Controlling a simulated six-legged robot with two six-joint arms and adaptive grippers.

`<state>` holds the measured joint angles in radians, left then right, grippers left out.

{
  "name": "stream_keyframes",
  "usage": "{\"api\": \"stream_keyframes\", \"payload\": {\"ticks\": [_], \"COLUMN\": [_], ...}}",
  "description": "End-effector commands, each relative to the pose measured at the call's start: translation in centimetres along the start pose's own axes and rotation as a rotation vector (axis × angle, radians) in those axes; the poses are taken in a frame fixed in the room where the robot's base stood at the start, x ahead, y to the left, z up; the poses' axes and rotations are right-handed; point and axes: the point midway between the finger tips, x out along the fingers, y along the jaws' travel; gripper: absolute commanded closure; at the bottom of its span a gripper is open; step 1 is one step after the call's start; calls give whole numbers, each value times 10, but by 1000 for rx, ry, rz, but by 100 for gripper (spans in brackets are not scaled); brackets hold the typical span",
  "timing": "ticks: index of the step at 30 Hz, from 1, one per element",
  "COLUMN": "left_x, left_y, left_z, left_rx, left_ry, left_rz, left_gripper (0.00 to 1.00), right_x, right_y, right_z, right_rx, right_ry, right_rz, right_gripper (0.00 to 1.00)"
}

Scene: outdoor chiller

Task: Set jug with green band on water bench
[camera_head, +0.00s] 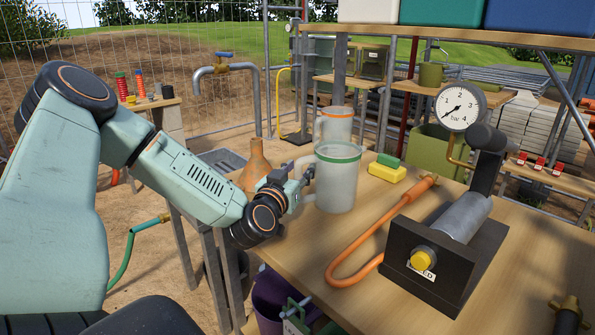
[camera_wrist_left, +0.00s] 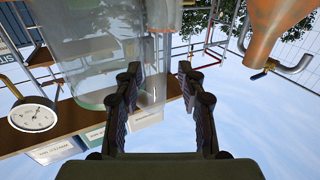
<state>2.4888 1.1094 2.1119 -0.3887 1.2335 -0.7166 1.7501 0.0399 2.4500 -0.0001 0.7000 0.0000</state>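The jug with green band (camera_head: 338,185) is clear and stands upright on the wooden bench (camera_head: 510,270), its handle on the left side. In the left wrist view the jug (camera_wrist_left: 95,65) is large and upside down at the left. My left gripper (camera_head: 301,186) is at the handle side of the jug. In the left wrist view its two fingers (camera_wrist_left: 158,82) stand apart, with the clear handle seemingly between them. I cannot tell whether they touch it. Which bench is the water bench is not marked.
A jug with an orange band (camera_head: 336,125) stands just behind. A brown funnel-like vessel (camera_head: 256,165) is near my left wrist. A sponge (camera_head: 387,172), an orange hose (camera_head: 345,255) and a gauge rig (camera_head: 455,235) are to the right. A tap (camera_head: 224,67) stands behind left.

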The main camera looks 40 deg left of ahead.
Motion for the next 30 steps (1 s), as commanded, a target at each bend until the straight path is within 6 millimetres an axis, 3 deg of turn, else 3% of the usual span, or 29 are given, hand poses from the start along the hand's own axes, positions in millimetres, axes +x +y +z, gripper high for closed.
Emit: {"api": "stream_keyframes", "payload": {"ticks": [7, 21, 30], "left_x": [-12, -78, -114], "left_y": [0, 0, 0], "left_z": [-4, -5, -4], "left_rx": [-4, 0, 1], "left_ry": [-5, -6, -3], "left_rz": [0, -2, -1], "left_gripper": [60, 60, 60], "right_x": [-13, -60, -78], "right_y": [0, 0, -1], "right_z": [0, 0, 0], "right_rx": [0, 0, 0], "right_ry": [0, 0, 0], "right_rz": [0, 0, 0], "right_gripper": [60, 60, 60]}}
